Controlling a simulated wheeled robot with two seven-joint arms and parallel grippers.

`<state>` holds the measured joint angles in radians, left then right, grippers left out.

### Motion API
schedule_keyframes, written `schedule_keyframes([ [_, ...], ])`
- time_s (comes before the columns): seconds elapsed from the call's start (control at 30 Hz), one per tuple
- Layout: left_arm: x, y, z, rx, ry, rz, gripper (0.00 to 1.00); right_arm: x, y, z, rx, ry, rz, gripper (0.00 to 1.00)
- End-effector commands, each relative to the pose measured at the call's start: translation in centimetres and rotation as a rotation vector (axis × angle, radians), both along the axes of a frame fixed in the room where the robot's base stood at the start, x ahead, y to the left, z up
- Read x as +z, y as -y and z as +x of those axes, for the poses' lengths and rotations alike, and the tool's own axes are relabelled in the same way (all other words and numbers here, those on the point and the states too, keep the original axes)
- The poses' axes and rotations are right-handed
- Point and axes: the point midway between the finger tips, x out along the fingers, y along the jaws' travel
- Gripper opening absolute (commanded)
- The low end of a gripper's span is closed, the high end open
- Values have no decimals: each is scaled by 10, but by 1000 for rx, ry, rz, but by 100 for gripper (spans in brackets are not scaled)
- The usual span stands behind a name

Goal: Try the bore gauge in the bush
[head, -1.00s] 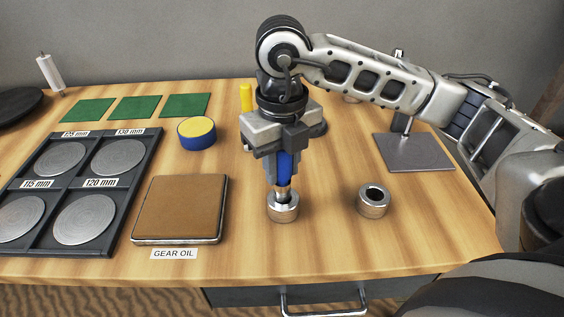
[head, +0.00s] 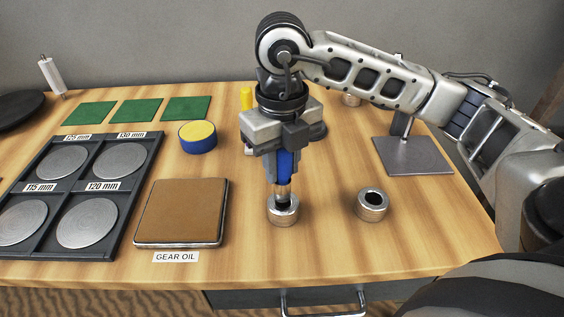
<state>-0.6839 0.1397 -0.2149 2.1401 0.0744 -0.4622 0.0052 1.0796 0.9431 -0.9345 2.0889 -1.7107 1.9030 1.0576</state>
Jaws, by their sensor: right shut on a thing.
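My right gripper (head: 285,165) points straight down, shut on the blue handle of the bore gauge (head: 284,190). The gauge's metal lower end is at the mouth of a steel bush (head: 282,211) on the table; its tip is hidden by the bush wall, so how deep it sits cannot be told. A second steel bush (head: 371,204) with an open dark bore stands to the right, apart from the gripper. My left gripper is out of view.
A brown pad in a tray (head: 180,241) labelled GEAR OIL lies left of the bush. Further left is a dark rack (head: 128,196) of metal discs. A blue-yellow round tin (head: 197,146), green squares (head: 140,108) and a grey stand plate (head: 420,156) lie behind. Wood between the bushes is clear.

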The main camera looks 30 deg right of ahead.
Motion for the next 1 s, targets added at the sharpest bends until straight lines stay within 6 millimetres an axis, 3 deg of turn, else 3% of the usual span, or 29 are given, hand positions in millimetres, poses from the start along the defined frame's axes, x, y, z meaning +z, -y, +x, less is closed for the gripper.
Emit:
schedule_keyframes([
  [1.0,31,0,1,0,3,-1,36,44,0,1,-1,3,1,0],
])
